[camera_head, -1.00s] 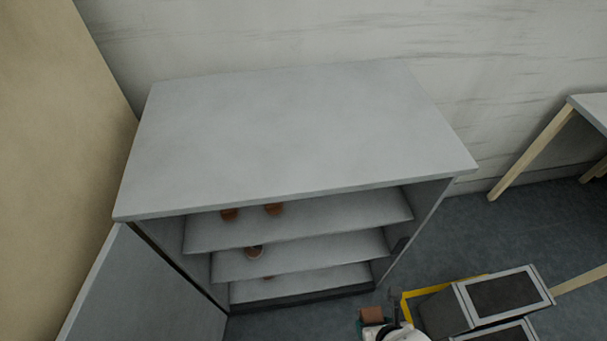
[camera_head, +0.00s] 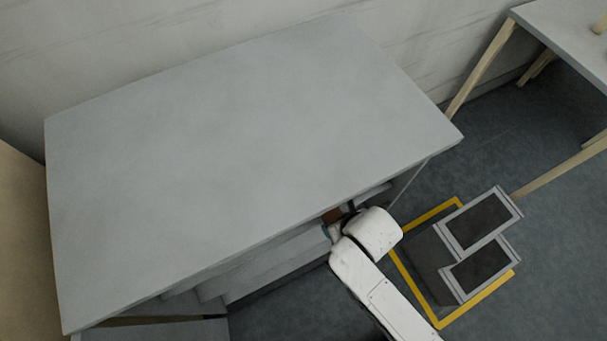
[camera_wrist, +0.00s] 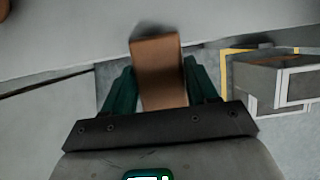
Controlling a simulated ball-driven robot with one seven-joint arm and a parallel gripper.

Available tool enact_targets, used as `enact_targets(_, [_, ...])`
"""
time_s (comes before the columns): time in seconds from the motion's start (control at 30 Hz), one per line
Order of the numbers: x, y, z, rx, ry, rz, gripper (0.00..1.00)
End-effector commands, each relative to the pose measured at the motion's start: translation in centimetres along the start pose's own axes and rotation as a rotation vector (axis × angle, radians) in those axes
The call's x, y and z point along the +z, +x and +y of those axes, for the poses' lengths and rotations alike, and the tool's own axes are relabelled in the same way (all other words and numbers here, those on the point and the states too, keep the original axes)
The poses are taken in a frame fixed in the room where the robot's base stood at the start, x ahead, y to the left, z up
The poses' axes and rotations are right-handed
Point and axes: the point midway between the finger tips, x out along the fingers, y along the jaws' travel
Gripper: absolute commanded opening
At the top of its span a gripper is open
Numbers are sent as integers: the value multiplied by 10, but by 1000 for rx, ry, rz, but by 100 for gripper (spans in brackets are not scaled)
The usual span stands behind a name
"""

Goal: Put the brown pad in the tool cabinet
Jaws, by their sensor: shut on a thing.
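The brown pad (camera_wrist: 160,72) is a flat brown block between the two green fingers of my gripper (camera_wrist: 162,85) in the wrist view. My gripper is shut on it. In the head view a small part of the pad (camera_head: 332,215) shows at the front opening of the grey tool cabinet (camera_head: 240,130), near its right end, just below the top's front edge. The pad's far end lies close to a pale shelf surface in the wrist view; I cannot tell whether they touch. The cabinet's top hides most of its shelves (camera_head: 270,262).
Two grey boxes with dark tops (camera_head: 480,222) stand right of my arm, within a yellow floor outline (camera_head: 408,268). A table (camera_head: 575,25) with wooden legs is at the upper right. A brown item (camera_wrist: 4,8) shows at the wrist view's upper left corner.

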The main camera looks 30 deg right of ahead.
Motion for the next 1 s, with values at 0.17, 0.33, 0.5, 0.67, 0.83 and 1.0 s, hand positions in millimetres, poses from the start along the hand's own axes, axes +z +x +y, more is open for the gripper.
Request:
enact_targets(0.17, [43, 15, 0, -1, 2, -3, 27])
enact_targets(0.33, [74, 29, -1, -1, 2, -2, 27])
enact_targets(0.5, [87, 36, 0, -1, 0, 0, 27])
enact_targets(0.67, [104, 42, 0, -1, 0, -1, 27])
enact_targets(0.83, [126, 52, 0, 0, 0, -1, 27])
enact_targets(1.0, [122, 57, 0, 0, 0, 1, 27])
